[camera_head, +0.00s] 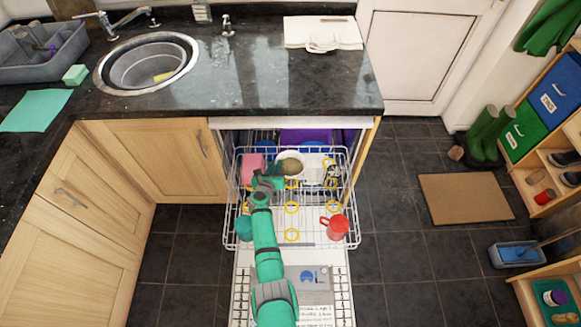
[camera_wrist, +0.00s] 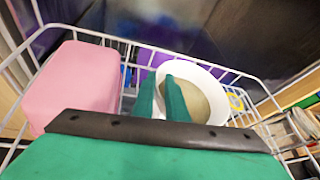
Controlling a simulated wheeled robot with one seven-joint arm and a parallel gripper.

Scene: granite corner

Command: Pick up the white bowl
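The white bowl (camera_head: 283,158) stands tilted in the upper wire rack of the pulled-out dishwasher. In the wrist view, the white bowl (camera_wrist: 214,76) shows behind my fingers, with a rounded olive-beige thing (camera_wrist: 203,102) in front of its inside. My gripper (camera_head: 270,178) is at the bowl's left side. In the wrist view, my gripper's (camera_wrist: 161,95) two green fingers stand a small gap apart, with white of the bowl showing between them. The fingers overlap the bowl's left rim; whether they touch it is hidden.
A pink block-like item (camera_wrist: 75,85) sits close left of my gripper. A red mug (camera_head: 335,227) stands at the rack's front right, and a teal cup (camera_head: 243,227) at its front left. The wire rack (camera_wrist: 128,42) surrounds the bowl. The counter (camera_head: 280,85) overhangs behind.

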